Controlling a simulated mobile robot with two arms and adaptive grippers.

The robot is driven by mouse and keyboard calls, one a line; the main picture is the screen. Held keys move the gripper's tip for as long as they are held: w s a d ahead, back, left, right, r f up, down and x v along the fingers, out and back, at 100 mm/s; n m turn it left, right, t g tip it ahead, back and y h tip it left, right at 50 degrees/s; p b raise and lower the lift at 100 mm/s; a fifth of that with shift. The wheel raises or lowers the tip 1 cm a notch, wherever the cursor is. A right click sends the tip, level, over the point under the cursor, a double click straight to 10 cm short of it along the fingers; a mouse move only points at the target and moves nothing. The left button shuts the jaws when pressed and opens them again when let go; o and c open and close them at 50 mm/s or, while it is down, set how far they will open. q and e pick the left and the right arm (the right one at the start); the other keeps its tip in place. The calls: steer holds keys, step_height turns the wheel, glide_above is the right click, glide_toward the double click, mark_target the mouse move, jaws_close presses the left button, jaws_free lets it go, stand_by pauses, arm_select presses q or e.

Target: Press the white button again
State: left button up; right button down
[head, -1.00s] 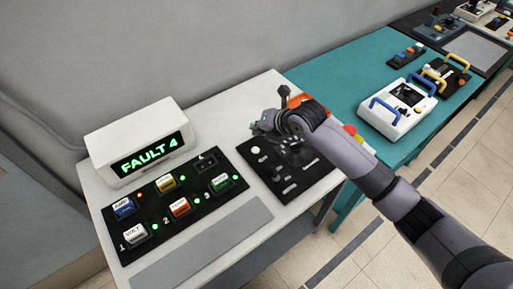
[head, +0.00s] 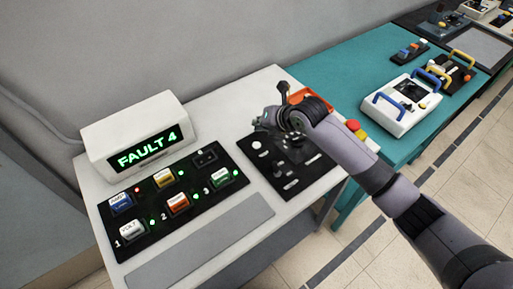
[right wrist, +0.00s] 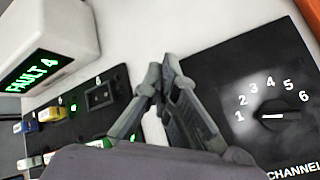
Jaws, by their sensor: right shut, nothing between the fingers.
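A round white button (head: 256,145) sits near the left edge of the black panel (head: 290,186) on the white bench. My right gripper (head: 259,124) is shut and empty, over the far left part of that panel, apart from the button in the picture. Its fingers (right wrist: 163,78) also show in the right wrist view; their height above the panel is unclear. A dial (right wrist: 275,115) numbered 1 to 6 lies right of them. My left gripper is out of view.
A white box (head: 132,119) shows "FAULT 4" in green. Before it, a black panel (head: 160,232) carries coloured block buttons, including a white one (head: 132,230), and small lights. An orange tray and a red knob (head: 352,125) lie near my right arm. A teal table (head: 350,68) adjoins.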

steer(key=b, duration=0.3)
glide_above(259, 143)
step_height(259, 143, down, 4)
steer(key=shift+s+f, duration=0.1)
steer(key=shift+f, duration=0.65)
steer(key=shift+f, duration=0.15)
stand_by(0.4)
steer(key=shift+f+b, duration=0.25)
steer(key=shift+b, duration=0.05)
steer(key=shift+f+b, duration=0.3)
steer(key=shift+f, duration=0.15)
stand_by(0.5)
stand_by(0.4)
steer(key=shift+r+p, duration=0.7)
steer(key=shift+r, duration=0.15)
